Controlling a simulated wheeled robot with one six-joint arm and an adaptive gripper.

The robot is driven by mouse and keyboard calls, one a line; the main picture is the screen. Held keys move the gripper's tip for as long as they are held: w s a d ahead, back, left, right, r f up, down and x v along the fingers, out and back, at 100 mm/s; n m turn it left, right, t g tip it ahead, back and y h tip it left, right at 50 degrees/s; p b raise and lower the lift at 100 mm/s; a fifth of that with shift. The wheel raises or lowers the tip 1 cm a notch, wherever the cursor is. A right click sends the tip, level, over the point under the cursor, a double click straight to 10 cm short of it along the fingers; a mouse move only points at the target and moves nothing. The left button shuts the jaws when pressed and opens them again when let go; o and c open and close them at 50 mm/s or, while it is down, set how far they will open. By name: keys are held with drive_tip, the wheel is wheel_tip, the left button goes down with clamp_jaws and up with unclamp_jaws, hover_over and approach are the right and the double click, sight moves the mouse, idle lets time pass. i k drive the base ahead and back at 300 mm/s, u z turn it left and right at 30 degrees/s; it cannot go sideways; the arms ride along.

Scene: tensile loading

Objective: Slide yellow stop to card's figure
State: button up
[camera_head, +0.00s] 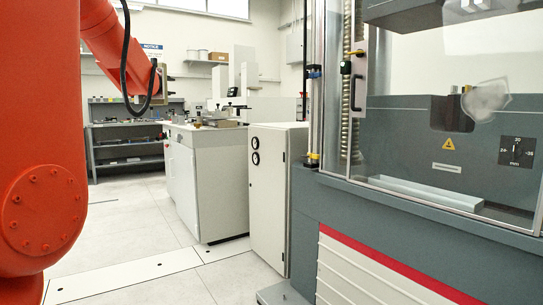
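A yellow stop (312,158) sits low on a thin vertical rod at the left side of the testing machine (400,225). A blue piece (314,72) sits higher on the same rod. Any scale marks on the rod are too small to read. I cannot make out a card with a readable figure. A dark dial plate (517,151) with small numbers is on the machine's grey panel at the right. My orange arm fills the left side and reaches toward the upper middle, well left of the rod. My gripper's fingers are not visible.
A glass door with a handle (357,79) covers the machine's front. A white cabinet (278,195) stands left of the machine, beside a white bench (207,180) with equipment on top. Shelving (128,160) stands at the back. The light floor (130,230) between is clear.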

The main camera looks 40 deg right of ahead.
sight(313, 155)
drive_tip(key=z, duration=0.35)
drive_tip(key=i, duration=1.1)
drive_tip(key=z, duration=0.75)
